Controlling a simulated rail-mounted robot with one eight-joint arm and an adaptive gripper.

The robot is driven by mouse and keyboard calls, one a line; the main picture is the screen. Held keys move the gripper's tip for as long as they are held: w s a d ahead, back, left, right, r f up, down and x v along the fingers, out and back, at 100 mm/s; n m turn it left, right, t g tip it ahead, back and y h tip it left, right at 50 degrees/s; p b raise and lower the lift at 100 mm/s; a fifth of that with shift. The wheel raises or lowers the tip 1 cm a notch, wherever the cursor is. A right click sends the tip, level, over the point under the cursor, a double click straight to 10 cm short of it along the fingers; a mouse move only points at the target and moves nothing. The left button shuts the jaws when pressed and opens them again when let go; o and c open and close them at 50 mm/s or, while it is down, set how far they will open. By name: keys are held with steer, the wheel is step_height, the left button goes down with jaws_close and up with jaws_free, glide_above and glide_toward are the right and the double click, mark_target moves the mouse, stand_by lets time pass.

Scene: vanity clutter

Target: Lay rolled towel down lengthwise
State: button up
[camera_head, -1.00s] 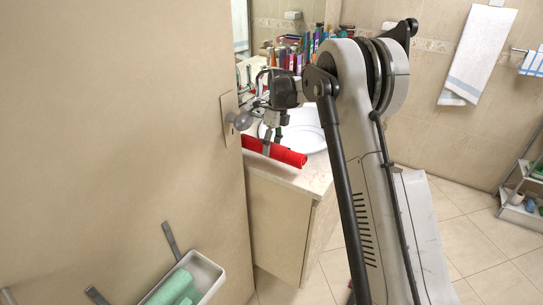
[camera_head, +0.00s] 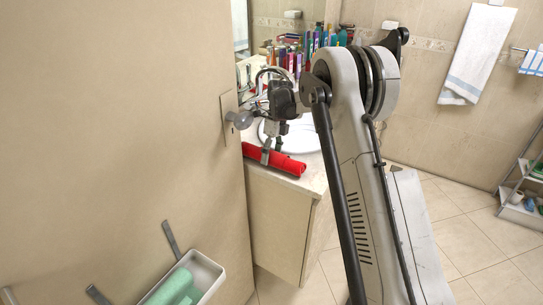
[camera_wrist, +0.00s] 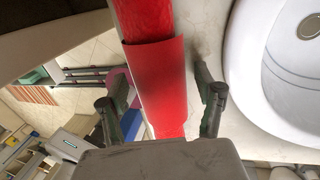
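The red rolled towel (camera_head: 291,165) lies on its side along the front edge of the pale counter (camera_head: 318,178). In the wrist view the towel (camera_wrist: 160,85) runs between the two fingers of my gripper (camera_wrist: 162,90), with a gap on each side. My gripper (camera_head: 271,153) is open and straddles the towel from above near its middle. The fingers hide a small part of the towel in the head view. The towel's left end is close to the wall.
The white sink (camera_head: 302,137) is just behind the towel; its rim (camera_wrist: 238,75) is to the right in the wrist view. Several bottles (camera_head: 310,42) stand at the back. A wall fixture (camera_head: 240,118) is close to my wrist. Floor lies beyond the counter's front edge.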

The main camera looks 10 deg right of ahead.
steer(key=shift+r, duration=0.1)
steer(key=v, duration=1.1)
steer(key=s+r+n+t, duration=0.2)
steer(key=s+r+n, duration=0.4)
steer(key=s+r, duration=0.35)
steer(key=s+a+r+n+t+h, duration=0.1)
steer(key=s+r+n+t, duration=0.1)
steer(key=s+n, duration=0.75)
steer(key=s+a+r+n+t, duration=0.1)
steer(key=s+r+n+t, duration=0.2)
steer(key=s, duration=1.1)
steer(key=s+f+n+t, duration=0.2)
steer(key=s+f+n, duration=0.5)
steer(key=s, duration=0.5)
steer(key=shift+n+h+b, duration=0.3)
steer(key=shift+n+h, duration=0.1)
steer(key=shift+n, duration=0.35)
steer(key=shift+d, duration=0.15)
step_height(320, 180, down, 4)
steer(key=b, duration=0.4)
steer(key=shift+f, duration=0.1)
